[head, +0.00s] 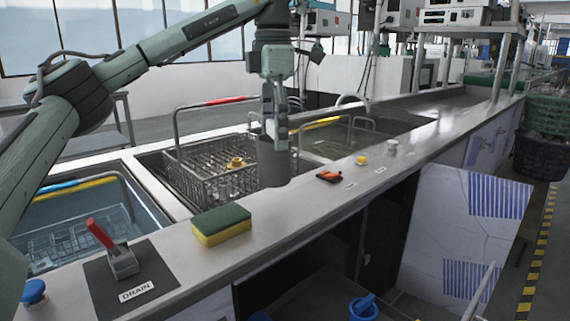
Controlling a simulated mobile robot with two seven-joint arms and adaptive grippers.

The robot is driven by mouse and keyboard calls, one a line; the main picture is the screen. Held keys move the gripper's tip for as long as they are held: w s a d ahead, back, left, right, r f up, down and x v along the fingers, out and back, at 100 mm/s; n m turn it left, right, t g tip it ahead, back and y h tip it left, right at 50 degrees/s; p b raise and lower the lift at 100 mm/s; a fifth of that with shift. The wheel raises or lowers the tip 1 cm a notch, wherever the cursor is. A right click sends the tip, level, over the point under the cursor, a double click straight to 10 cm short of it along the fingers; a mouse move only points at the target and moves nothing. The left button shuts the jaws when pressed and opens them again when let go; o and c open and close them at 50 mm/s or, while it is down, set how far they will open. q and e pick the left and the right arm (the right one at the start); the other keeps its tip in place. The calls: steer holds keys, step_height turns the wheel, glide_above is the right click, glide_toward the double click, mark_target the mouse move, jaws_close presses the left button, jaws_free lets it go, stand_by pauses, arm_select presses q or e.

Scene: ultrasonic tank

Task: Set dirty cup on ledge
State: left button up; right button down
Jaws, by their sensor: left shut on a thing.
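A grey cylindrical cup (272,166) is held upright in my left gripper (276,138), whose fingers come down from above at the cup's rim. The gripper is shut on it. The cup's base shows at the inner edge of the steel ledge (310,200), beside the middle tank. I cannot tell whether the base touches the ledge or is just above it. Any dirt on the cup is too small to tell. My right gripper is not in view.
A wire basket (215,184) with a red-gripped handle sits in the middle tank, left of the cup. On the ledge are a green-yellow sponge (221,224), an orange-black item (329,176), a yellow knob (361,160) and a red DRAIN lever (112,250). Ledge between sponge and orange item looks clear.

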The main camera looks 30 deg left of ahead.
mark_target(286, 156)
arm_select(q)
steer(key=shift+w+d+f, duration=0.35)
steer(key=shift+w+f, duration=0.05)
steer(key=shift+w, duration=0.2)
steer(key=shift+w+d+f, duration=0.35)
steer(key=shift+w, duration=0.2)
step_height(286, 156, down, 4)
steer(key=shift+r, duration=0.1)
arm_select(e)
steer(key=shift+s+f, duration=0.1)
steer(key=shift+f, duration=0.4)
arm_select(q)
steer(key=shift+f, duration=0.2)
steer(key=o, duration=1.2)
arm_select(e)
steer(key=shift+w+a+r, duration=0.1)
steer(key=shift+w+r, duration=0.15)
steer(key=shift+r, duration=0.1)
